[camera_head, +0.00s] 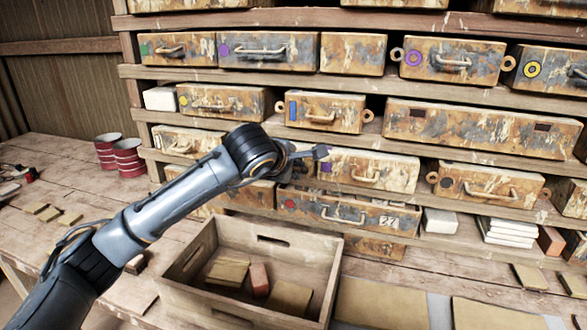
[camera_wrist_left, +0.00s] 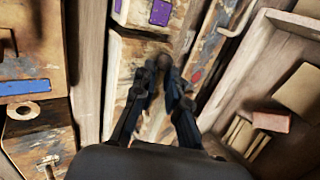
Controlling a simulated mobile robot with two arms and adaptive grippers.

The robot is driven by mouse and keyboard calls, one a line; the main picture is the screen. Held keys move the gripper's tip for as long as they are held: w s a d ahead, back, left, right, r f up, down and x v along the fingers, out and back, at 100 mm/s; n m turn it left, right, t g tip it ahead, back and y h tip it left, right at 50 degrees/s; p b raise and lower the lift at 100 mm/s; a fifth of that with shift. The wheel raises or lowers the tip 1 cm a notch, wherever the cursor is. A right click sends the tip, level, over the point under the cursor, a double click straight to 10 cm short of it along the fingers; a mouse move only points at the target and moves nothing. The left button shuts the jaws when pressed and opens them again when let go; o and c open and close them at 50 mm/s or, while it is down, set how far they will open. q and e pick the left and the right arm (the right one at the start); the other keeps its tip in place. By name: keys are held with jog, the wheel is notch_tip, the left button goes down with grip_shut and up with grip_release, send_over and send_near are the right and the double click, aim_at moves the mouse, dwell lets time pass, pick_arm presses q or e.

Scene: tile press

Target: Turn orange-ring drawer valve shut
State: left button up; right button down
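No clearly orange ring and no valve that I can make out show in either view. The nearest in colour is a yellow ring (camera_head: 533,69) on a drawer at the upper right. My left gripper (camera_head: 318,153) is at the middle of the drawer rack, in front of a drawer with a purple square (camera_head: 327,167). In the left wrist view, the fingers of my left gripper (camera_wrist_left: 172,78) converge near a drawer front; blur hides whether they touch or hold anything. The purple square also shows there (camera_wrist_left: 160,12). My right gripper is not in view.
A wooden crate (camera_head: 190,292) with several blocks stands on the bench below my left arm. Red-and-white cans (camera_head: 128,158) stand at the left. Drawers with protruding handles fill the rack. A blue-marked drawer (camera_wrist_left: 25,88) is beside the gripper in the wrist view.

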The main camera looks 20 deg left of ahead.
pick_arm(q)
jog(key=shift+o, duration=1)
jog(key=shift+d, duration=0.25)
jog(key=v, duration=1.2)
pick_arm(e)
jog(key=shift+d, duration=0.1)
